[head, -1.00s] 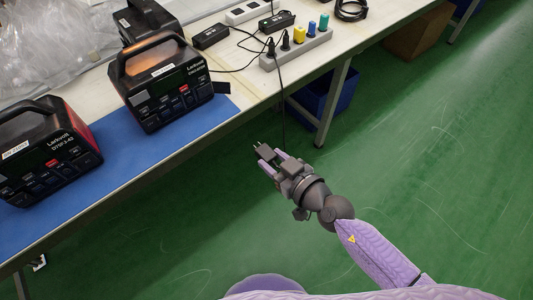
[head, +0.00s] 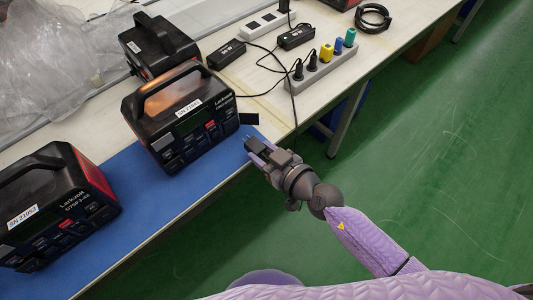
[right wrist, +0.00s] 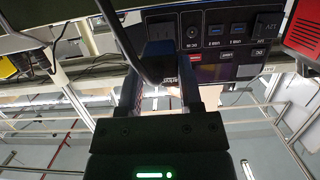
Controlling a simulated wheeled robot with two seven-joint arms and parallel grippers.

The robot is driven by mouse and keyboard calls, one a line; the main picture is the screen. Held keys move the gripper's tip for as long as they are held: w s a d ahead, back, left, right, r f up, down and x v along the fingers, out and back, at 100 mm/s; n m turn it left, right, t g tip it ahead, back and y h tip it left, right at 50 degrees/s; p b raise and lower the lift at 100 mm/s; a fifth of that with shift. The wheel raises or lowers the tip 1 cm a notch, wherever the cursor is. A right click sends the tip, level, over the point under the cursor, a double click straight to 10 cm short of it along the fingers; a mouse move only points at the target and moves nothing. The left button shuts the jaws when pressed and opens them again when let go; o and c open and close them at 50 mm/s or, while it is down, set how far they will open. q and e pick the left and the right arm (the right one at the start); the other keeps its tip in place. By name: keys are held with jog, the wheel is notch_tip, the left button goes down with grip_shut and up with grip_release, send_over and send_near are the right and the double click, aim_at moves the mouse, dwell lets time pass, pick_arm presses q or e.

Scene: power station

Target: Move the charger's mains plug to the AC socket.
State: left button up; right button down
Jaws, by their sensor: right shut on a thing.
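My right gripper (head: 262,155) is shut on a black mains plug (head: 254,146), whose prongs point up and left toward the middle power station. A dark cable rises from near the gripper toward the power strip. The plug's dark body (right wrist: 160,50) sits between the fingers in the right wrist view. The middle black power station (head: 178,108) stands upright, apart from the plug. Its front panel (right wrist: 235,35) shows several ports in the right wrist view. I cannot clearly tell which is the AC socket. My left gripper is out of view.
Another power station (head: 60,205) stands at left on the blue mat (head: 140,215), and a third (head: 158,42) behind. A grey power strip (head: 325,65) with several plugs, charger bricks (head: 226,53) and a coiled cable (head: 372,17) lie on the table. The floor at right is clear.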

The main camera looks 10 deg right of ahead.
aim_at(252, 142)
jog(key=shift+w+a, duration=0.65)
jog(key=shift+w, duration=0.25)
jog(key=shift+w+a+b, duration=0.35)
jog(key=shift+w+a, duration=0.25)
jog(key=shift+w, duration=0.2)
jog(key=shift+w+a, duration=0.1)
jog(key=shift+w, duration=0.05)
pick_arm(q)
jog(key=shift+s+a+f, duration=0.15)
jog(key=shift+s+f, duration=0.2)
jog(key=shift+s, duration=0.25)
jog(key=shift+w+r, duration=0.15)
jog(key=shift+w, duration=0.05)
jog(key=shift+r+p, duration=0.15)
jog(key=shift+p, duration=0.15)
pick_arm(e)
jog(key=shift+r, duration=0.1)
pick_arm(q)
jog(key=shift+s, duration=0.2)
